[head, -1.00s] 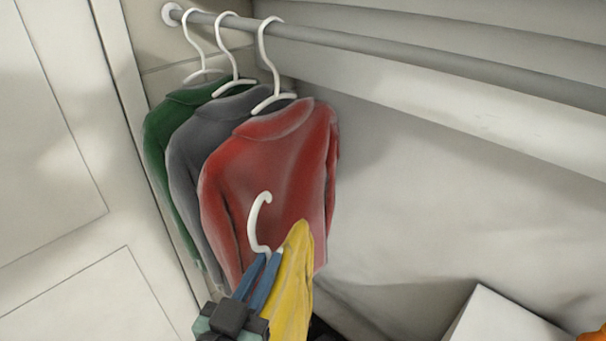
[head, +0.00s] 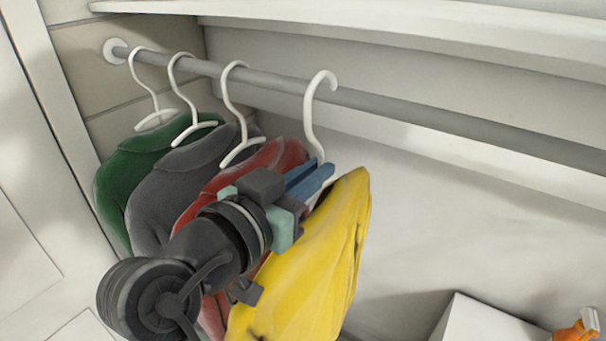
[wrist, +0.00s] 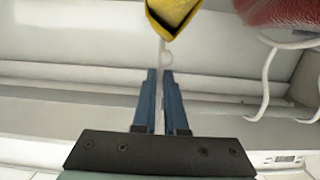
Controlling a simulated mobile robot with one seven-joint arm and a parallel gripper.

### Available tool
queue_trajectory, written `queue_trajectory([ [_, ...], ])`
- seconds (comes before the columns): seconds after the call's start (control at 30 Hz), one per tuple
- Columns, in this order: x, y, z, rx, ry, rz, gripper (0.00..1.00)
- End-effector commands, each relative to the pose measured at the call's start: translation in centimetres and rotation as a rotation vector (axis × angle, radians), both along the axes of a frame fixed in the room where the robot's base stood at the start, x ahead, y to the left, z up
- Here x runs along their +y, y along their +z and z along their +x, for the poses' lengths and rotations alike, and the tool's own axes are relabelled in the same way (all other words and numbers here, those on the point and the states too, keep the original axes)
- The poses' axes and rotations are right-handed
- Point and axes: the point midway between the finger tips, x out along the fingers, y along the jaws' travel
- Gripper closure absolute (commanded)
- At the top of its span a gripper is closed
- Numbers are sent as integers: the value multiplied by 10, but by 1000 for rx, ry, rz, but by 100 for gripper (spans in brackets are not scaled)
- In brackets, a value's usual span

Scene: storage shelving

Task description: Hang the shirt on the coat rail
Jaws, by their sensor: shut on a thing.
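The yellow shirt (head: 310,260) hangs from a white hanger (head: 309,115). My gripper (head: 318,173), with blue fingers, is shut on the hanger just below its hook. In the head view the top of the hook overlaps the grey coat rail (head: 420,115); I cannot tell whether it is over the rail or in front of it. In the wrist view the blue fingers (wrist: 161,80) are close together, with the yellow shirt (wrist: 172,12) beyond them at the top edge. My arm hides part of the shirt's left side.
A green shirt (head: 122,175), a grey shirt (head: 160,190) and a red shirt (head: 262,165) hang on the rail to the left, close to the yellow one. The rail is free to the right. A white box (head: 485,322) and an orange object (head: 577,336) are at lower right.

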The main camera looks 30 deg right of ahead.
Motion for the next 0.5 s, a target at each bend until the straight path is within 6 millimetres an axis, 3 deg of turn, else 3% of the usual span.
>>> queue_trajectory([
  [0.5,-40,2,15,-2,-2,-3,100],
])
